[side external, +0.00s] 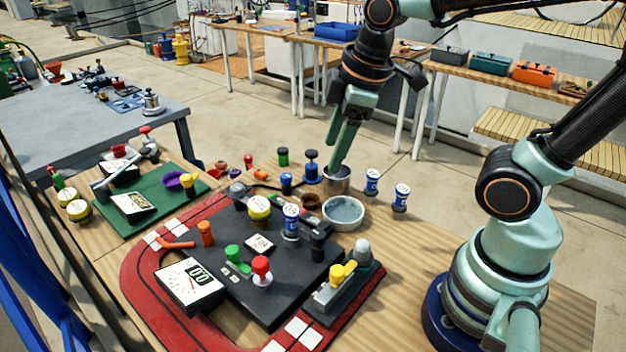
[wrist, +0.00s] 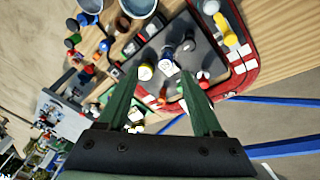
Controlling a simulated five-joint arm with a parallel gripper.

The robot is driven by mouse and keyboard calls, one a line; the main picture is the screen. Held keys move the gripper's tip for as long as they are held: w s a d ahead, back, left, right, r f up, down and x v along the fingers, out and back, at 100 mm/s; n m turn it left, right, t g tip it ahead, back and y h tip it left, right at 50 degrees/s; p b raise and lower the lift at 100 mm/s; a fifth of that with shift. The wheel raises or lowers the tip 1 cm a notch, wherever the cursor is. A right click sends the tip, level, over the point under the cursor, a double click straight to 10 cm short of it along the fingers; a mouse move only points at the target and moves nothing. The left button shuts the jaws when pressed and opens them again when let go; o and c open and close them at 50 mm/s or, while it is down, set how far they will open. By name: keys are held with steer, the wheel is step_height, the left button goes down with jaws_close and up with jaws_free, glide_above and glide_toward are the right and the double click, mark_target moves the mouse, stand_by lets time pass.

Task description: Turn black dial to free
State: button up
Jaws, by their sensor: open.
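A dark panel (side external: 285,297) lies on the wooden table inside a red track, with several small knobs and levers on it. A dark knob also shows on the panel in the wrist view (wrist: 187,43). Any "free" marking is too small to read.
A red-topped lever (side external: 261,268), a white meter (side external: 189,284) and a yellow-handled lever (side external: 343,273) rise around the panel. A green mat (side external: 160,214) lies left.

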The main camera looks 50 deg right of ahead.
mark_target(318, 234)
steer(key=a+f+n+g, duration=0.1)
steer(key=f+n, duration=0.4)
steer(key=a+f+n+g, duration=0.1)
steer(key=a+f+n, duration=0.1)
steer(key=f+n, duration=0.3)
steer(key=a+f+n+g, duration=0.1)
steer(key=f+n, duration=0.3)
steer(key=f, duration=0.1)
steer(key=shift+a+f+n+g, duration=0.25)
steer(key=shift+a+n+g, duration=0.05)
steer(key=shift+n+g, duration=0.1)
jaws_close()
